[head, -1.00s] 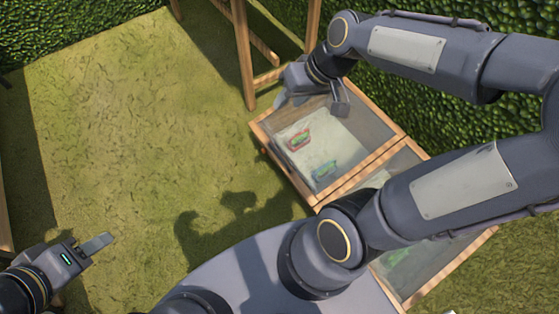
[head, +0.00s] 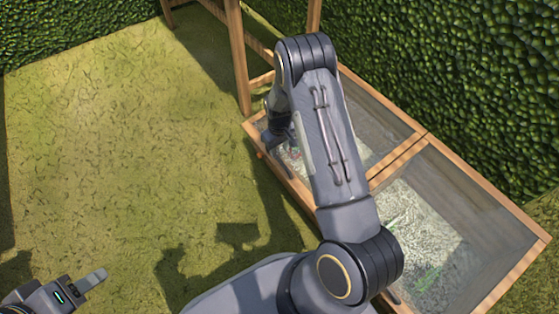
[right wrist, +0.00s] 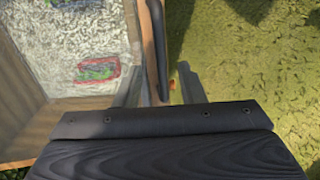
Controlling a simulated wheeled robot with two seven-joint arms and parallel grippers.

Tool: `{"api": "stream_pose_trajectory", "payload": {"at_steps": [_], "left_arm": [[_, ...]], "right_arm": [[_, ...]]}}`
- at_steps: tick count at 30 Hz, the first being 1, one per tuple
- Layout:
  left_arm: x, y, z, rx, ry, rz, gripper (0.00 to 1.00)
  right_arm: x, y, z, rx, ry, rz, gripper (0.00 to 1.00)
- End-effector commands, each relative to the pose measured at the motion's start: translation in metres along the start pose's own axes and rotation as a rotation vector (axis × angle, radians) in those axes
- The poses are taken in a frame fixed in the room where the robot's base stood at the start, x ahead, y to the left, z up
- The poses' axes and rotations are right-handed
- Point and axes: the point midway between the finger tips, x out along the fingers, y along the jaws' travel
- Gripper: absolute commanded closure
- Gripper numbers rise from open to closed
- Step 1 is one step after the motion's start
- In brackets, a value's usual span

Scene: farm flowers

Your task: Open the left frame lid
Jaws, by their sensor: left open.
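The left frame lid (head: 378,118), a glass pane in a wooden border, lies closed on the far section of the cold frame. My right arm covers much of it in the head view. In the right wrist view the lid's wooden edge (right wrist: 147,40) carries a dark curved handle (right wrist: 158,50). My right gripper (right wrist: 160,70) has its fingers apart, one on each side of the handle; I cannot tell whether they touch it. In the head view this gripper is partly hidden behind its own arm. My left gripper (head: 95,278) is open and empty, low at the left, far from the lid.
The right frame lid (head: 470,190) is closed beside the left one. Red and green plants (right wrist: 98,70) show under the glass. A wooden post (head: 238,55) stands at the far end. A hedge (head: 480,70) runs behind. Grass (head: 120,140) at left is clear.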

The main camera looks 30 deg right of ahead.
Motion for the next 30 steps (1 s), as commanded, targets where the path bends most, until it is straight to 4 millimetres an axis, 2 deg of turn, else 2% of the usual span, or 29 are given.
{"api": "stream_pose_trajectory", "payload": {"at_steps": [1,3,9,20,28,30], "left_arm": [[0.006,-0.003,0.003,0.000,0.000,0.000,0.54],[0.010,-0.005,0.005,0.000,0.000,0.000,0.54],[0.017,-0.008,0.009,0.000,0.000,0.000,0.54],[0.018,-0.008,0.009,0.000,0.000,0.000,0.54],[0.018,-0.008,0.009,0.000,0.000,0.000,0.54],[0.018,-0.008,0.009,0.000,0.000,0.000,0.54]], "right_arm": [[0.014,0.000,0.001,0.001,-0.002,-0.001,0.64],[0.025,0.000,0.000,0.000,-0.002,-0.001,0.64],[0.048,-0.001,0.000,-0.001,-0.001,-0.001,0.64],[0.052,-0.001,0.000,0.000,0.000,-0.002,0.64],[0.052,-0.001,0.000,0.000,0.000,-0.001,0.98],[0.052,-0.001,0.000,0.000,0.000,-0.001,1.00]]}}
